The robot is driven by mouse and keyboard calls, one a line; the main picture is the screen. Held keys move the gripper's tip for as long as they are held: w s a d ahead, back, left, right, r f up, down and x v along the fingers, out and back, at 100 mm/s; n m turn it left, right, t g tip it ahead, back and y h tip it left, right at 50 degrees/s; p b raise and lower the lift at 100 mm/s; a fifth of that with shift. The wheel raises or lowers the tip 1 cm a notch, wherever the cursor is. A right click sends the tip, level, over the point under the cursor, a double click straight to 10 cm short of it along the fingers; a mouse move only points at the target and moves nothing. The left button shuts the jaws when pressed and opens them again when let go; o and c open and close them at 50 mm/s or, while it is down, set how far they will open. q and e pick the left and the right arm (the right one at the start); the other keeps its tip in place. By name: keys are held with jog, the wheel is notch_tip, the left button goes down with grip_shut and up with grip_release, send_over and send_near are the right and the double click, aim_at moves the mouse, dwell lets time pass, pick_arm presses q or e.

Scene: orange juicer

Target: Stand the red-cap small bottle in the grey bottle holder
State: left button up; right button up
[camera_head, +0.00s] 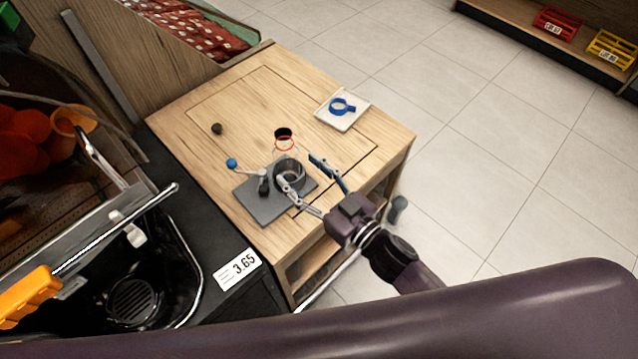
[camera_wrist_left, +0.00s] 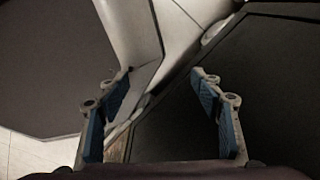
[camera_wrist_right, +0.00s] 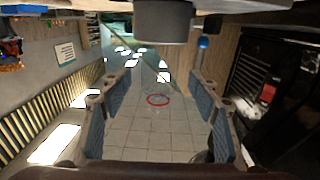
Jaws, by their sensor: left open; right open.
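The grey bottle holder, a dark plate (camera_head: 262,205) with an upright ring (camera_head: 290,178), sits on the wooden table. A clear small bottle with a red band (camera_head: 285,146) and black end shows just behind the ring in the head view. Whether it stands in the ring or behind it I cannot tell. My right gripper (camera_head: 303,174) is open, its fingers on either side of the ring. In the right wrist view the red band (camera_wrist_right: 157,100) shows between the open fingers, apart from both. My left gripper (camera_wrist_left: 160,108) is open and empty, seen only in its wrist view.
A blue-knobbed lever (camera_head: 232,164) rises beside the ring. A white tray (camera_head: 326,116) with a blue ring (camera_head: 343,106) lies at the table's right. The black juicer (camera_head: 135,290) stands left of the table.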

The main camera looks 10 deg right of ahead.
jog(key=v, duration=0.6)
jog(key=shift+p, duration=0.3)
jog(key=shift+d, duration=0.1)
